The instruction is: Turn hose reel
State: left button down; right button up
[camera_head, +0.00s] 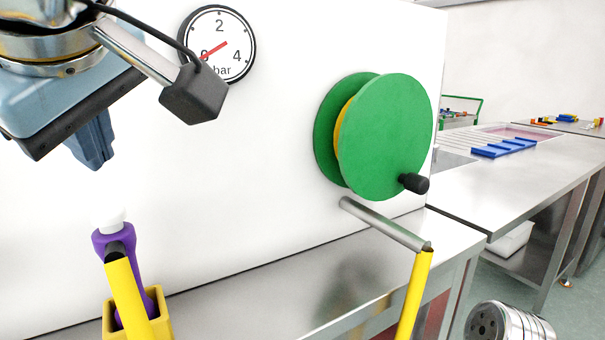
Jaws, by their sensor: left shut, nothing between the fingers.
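The hose reel (390,135) is mounted on the white wall panel right of centre. It has two green discs with a yellow band of hose between them. A black crank handle (414,183) sticks out from the front disc at its lower right. My left gripper (96,158) is at the upper left, pointing down, shut and empty. It is well left of the reel and apart from it. A grey metal tube (385,222) sits below the reel, with a yellow hose (413,297) hanging from its end. My right gripper is not in view.
A purple nozzle (150,281) with a white tip stands in a yellow holder (108,322) below my left gripper. A round gauge (237,33) is on the panel. Metal counters (300,290) run along below and to the right. The panel between my left gripper and the reel is clear.

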aim_at(373, 132)
jog(key=k+l, duration=1.2)
jog(key=k, duration=0.1)
